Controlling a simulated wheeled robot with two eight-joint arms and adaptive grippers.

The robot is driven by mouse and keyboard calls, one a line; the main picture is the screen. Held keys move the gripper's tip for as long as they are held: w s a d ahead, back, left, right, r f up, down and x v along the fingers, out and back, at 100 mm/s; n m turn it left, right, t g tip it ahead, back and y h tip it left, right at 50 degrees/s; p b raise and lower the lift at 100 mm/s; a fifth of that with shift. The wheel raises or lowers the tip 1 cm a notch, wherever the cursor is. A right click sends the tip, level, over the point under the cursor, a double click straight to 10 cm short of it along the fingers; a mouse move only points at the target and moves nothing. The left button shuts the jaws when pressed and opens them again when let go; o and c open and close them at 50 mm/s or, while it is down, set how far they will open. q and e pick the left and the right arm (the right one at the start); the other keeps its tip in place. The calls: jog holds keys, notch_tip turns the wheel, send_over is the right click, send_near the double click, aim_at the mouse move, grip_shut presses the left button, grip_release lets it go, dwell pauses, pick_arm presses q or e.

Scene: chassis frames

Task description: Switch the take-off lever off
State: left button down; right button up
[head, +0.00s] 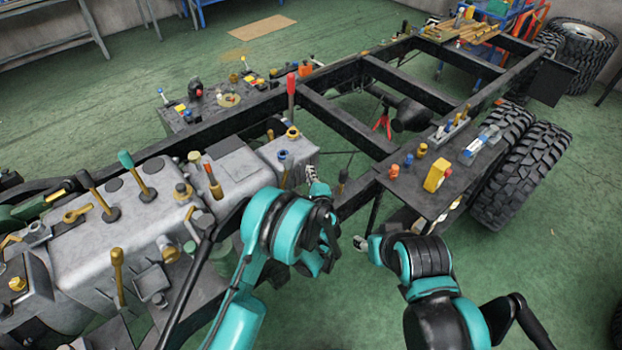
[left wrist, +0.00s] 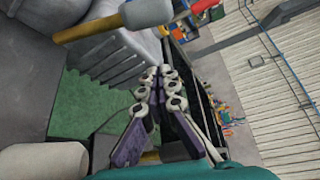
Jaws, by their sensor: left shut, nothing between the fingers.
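Several levers stand on the grey gearbox housing (head: 150,215) at the left of the head view. I cannot tell for sure which is the take-off lever. My left gripper (head: 312,176) is at the housing's right end, below the red-handled lever and apart from it. In the left wrist view the fingers (left wrist: 160,76) are closed together and empty, and a yellow rod with a grey-blue end (left wrist: 95,24) shows above them. My right gripper (head: 361,243) is low at the centre; its fingers are too small to read.
The black chassis frame (head: 345,75) runs away to the upper right. A side plate (head: 452,165) with small coloured parts lies right of my right gripper, beside black tyres (head: 525,165). Another plate with parts (head: 215,103) is behind the housing.

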aim_at(286, 173)
pick_arm(q)
jog(key=w+a, duration=0.1)
jog(key=w+a+b, duration=0.1)
jog(key=w+a, duration=0.1)
jog(key=a, duration=0.1)
jog(key=shift+w+r+b, duration=0.1)
jog(key=shift+r+b, duration=0.15)
jog(key=shift+b, duration=0.1)
